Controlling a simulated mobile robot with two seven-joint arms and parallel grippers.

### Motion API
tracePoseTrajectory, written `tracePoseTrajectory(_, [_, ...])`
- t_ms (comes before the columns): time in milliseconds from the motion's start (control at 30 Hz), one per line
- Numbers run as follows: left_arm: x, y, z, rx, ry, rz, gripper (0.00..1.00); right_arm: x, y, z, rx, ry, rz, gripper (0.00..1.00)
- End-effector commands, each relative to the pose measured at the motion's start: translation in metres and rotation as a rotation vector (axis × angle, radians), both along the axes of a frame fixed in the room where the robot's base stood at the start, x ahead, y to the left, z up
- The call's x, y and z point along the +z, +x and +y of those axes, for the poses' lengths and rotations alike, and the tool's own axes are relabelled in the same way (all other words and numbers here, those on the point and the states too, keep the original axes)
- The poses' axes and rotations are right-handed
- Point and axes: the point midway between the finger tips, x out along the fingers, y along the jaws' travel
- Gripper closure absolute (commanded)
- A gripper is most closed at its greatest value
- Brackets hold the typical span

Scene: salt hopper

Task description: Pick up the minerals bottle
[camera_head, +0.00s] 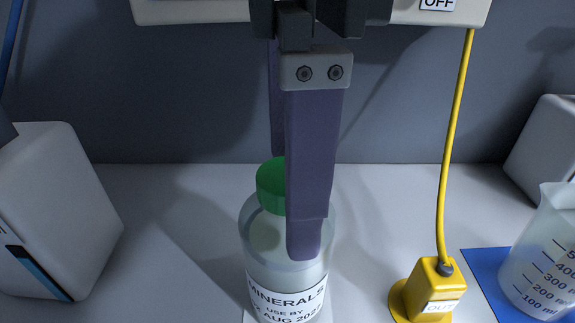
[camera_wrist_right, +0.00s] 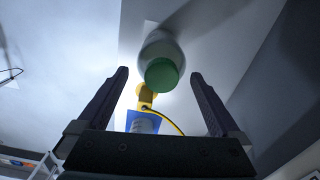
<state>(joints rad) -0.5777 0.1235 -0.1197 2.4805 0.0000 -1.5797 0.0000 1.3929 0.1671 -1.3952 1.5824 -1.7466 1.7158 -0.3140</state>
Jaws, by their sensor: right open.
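The minerals bottle (camera_head: 260,232) is clear with a green cap and a white label reading MINERALS. It stands upright on the white worktop in the middle of the head view. My right gripper (camera_head: 291,200) reaches down over it, open, with one purple finger in front of the bottle and the other partly hidden behind the cap. The near finger covers part of the cap and shoulder. In the right wrist view, the bottle's green cap (camera_wrist_right: 162,75) lies between the two spread fingers of my gripper (camera_wrist_right: 160,73), with a gap on each side. My left gripper is not in view.
A yellow outlet fitting (camera_head: 428,290) with a yellow tube stands right of the bottle. A graduated beaker (camera_head: 540,265) sits on a blue mat (camera_head: 482,262) farther right. White housings stand at left (camera_head: 55,210) and right (camera_head: 545,145). A grey wall is behind.

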Motion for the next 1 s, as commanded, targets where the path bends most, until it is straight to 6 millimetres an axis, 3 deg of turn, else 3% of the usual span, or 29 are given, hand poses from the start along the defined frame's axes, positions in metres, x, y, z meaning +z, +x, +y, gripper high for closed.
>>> tracePoseTrajectory(500, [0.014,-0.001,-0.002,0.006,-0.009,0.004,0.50,-0.062,0.002,0.001,-0.002,0.000,0.001,0.00])
tracePoseTrajectory(767, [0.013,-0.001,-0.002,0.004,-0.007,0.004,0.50,-0.066,0.002,0.001,-0.001,0.000,-0.001,0.00])
tracePoseTrajectory(1000, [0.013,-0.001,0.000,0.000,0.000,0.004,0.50,-0.066,0.002,0.001,-0.001,0.000,-0.001,0.27])
